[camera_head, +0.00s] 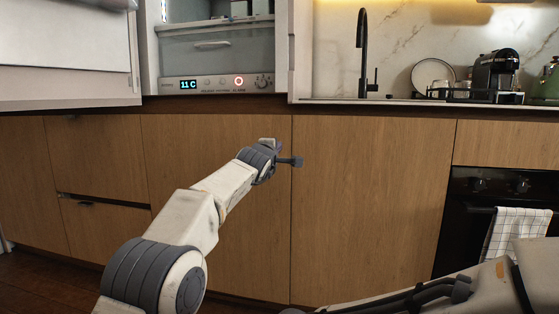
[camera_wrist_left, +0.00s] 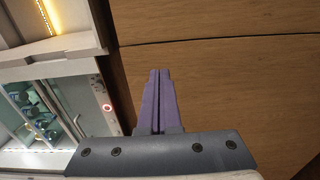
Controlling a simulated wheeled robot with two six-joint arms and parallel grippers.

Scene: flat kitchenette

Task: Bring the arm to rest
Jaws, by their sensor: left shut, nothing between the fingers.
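My left arm reaches in from the lower left in the head view, stretched forward in front of the wooden cabinet fronts. My left gripper (camera_head: 292,161) is at its end, below the counter edge and right of the fridge. In the left wrist view the two purple-grey fingers (camera_wrist_left: 159,75) lie together with nothing between them, facing a wooden panel. Part of my right arm (camera_head: 440,290) shows at the lower right; its gripper cannot be made out.
Wooden cabinet fronts (camera_head: 370,200) stand ahead. An open fridge (camera_head: 215,50) with a lit 11 C display is at the upper left. An oven (camera_head: 485,215) with a checked towel (camera_head: 515,235) is at right. The counter holds a black tap (camera_head: 362,50) and a coffee machine (camera_head: 495,75).

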